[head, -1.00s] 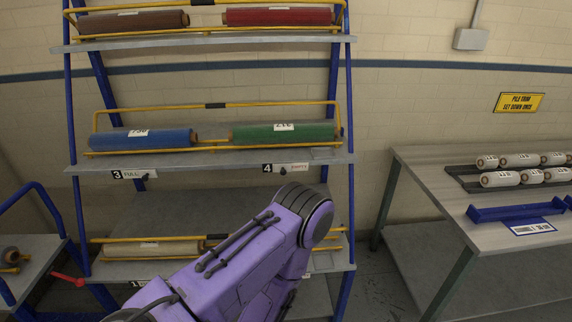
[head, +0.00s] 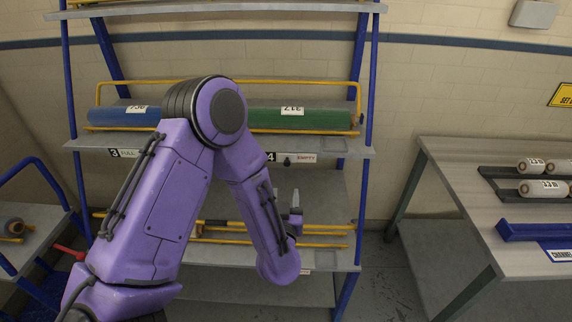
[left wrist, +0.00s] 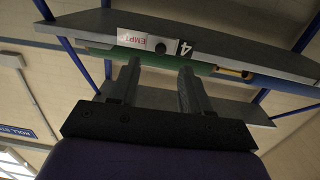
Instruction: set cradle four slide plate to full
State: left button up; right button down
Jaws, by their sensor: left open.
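The cradle four slide plate (head: 306,159) is on the front edge of the middle shelf, beside the number 4 label, and reads EMPTY in red. A dark knob sits at its left end. In the left wrist view the plate (left wrist: 136,40) appears turned over, with the knob and the 4 beside it. My left gripper (head: 296,208) is below the shelf edge in the head view. In the left wrist view my left gripper (left wrist: 160,66) is open and empty, its fingers pointing toward the knob, apart from it. My right gripper is not in view.
A green roll (head: 300,118) lies in cradle four and a blue roll (head: 122,116) in cradle three, whose plate (head: 128,153) reads FULL. Yellow rails and blue posts frame the rack. A table (head: 450,210) with white rolls stands at right.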

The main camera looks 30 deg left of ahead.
aim_at(287, 164)
pick_arm(q)
jog(key=shift+y, duration=0.5)
jog(key=p+x, duration=0.1)
jog(key=x, duration=0.2)
jog(key=r+p+x, duration=0.1)
jog(key=x, duration=0.3)
jog(key=p+x, duration=0.1)
jog(key=x, duration=0.2)
jog(key=shift+w+a+r, duration=0.2)
jog(key=shift+w+r, duration=0.15)
jog(key=shift+r, duration=0.05)
jog(key=shift+w+a+f, duration=0.1)
jog(key=shift+w+a, duration=0.05)
jog(key=shift+w, duration=0.15)
grip_shut()
